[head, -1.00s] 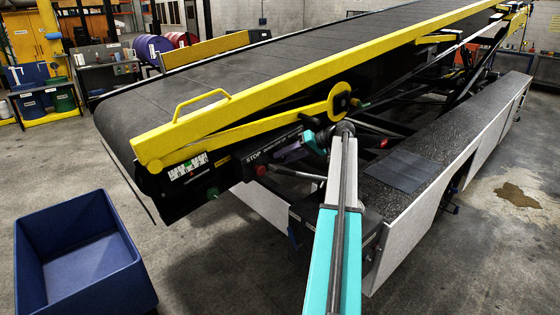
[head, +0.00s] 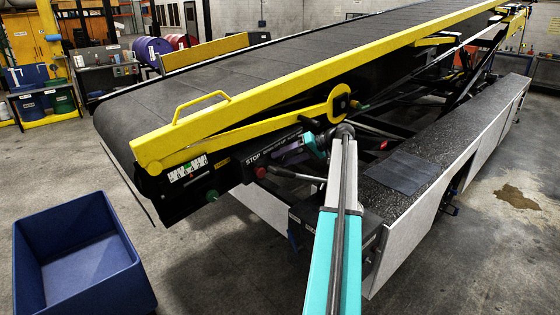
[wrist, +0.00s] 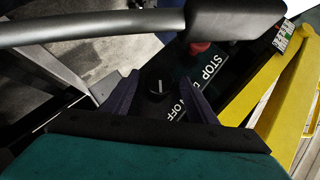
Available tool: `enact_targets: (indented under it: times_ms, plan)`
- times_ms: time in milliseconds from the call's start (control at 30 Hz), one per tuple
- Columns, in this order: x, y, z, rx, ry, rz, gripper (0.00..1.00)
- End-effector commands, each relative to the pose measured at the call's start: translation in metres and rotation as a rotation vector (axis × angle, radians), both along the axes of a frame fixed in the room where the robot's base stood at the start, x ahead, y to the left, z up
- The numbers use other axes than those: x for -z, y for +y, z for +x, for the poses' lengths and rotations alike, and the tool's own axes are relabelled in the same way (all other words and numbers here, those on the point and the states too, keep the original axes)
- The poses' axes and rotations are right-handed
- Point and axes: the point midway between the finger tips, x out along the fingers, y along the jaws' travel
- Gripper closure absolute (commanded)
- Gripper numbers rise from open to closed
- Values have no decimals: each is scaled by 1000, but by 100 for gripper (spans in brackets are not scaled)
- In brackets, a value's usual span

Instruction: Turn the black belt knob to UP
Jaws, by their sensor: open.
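The black belt knob (wrist: 156,92) is a small round knob with a white pointer line, on the dark control panel in the wrist view. My gripper (wrist: 162,78) is open, with one purple finger on each side of the knob. I cannot tell whether either finger touches it. White lettering near the knob reads STOP and OFF, and a word between them is partly covered by the right finger. In the head view my gripper (head: 300,147) is at the panel under the yellow rail, and the knob is hidden there.
A red stop button (head: 260,172) sits left of my gripper on the panel, and shows at the top in the wrist view (wrist: 200,47). A dark curved bar (wrist: 90,28) crosses above the fingers. The yellow rail (head: 240,108) runs above the panel. A blue bin (head: 140,270) stands front left.

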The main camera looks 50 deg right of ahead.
Motion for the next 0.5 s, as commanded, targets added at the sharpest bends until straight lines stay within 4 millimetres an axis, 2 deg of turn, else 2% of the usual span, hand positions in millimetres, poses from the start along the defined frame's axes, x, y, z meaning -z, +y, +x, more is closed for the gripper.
enact_targets:
  times_ms: [267, 500]
  plan:
    - [-8, -10, -15, 2, 0, -1, 48]
    - [-25, -27, -41, 2, -1, -2, 48]
